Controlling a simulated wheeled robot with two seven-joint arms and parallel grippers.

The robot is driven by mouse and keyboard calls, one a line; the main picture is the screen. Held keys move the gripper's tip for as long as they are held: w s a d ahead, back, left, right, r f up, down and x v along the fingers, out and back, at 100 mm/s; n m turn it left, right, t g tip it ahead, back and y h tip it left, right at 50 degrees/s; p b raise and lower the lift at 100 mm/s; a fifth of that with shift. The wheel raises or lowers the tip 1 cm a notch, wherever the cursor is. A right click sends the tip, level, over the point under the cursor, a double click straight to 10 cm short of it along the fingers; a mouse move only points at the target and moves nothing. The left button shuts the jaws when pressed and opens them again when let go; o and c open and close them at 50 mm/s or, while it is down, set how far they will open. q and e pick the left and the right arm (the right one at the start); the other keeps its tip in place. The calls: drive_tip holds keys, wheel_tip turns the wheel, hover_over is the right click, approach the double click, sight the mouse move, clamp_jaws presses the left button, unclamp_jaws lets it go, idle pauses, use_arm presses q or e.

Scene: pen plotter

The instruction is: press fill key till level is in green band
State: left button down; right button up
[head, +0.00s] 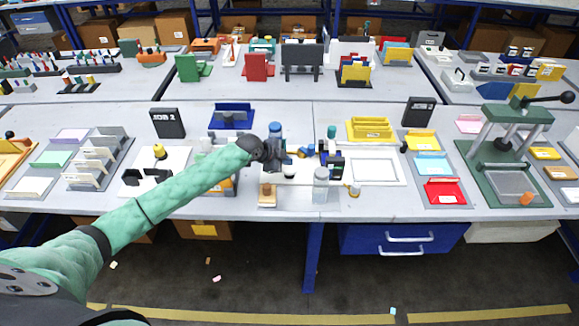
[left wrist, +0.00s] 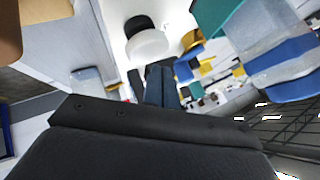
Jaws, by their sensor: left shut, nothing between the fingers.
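My left gripper (head: 280,157) is shut and empty above a white plate (head: 300,168) at the middle of the front table. It also shows in the left wrist view (left wrist: 160,85), with its dark fingers together. A round white piece with a black part (left wrist: 147,40) lies just beyond the fingertips, apart from them in the picture; I cannot tell if it is the fill key. A dark upright device with coloured parts (head: 332,165) stands right of the gripper. The level and green band are too small to make out. My right gripper is not in view.
A blue-capped bottle (head: 275,130) stands behind the gripper. A clear jar (head: 320,186) and a tan block (head: 267,196) stand near the table's front edge. A white frame (head: 376,170) lies to the right, and a green press (head: 505,140) stands farther right.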

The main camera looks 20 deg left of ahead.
sight(287, 169)
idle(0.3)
use_arm(q)
drive_tip(key=shift+r+p, duration=1.5)
drive_tip(key=shift+r, duration=1.1)
drive_tip(key=shift+f, duration=0.1)
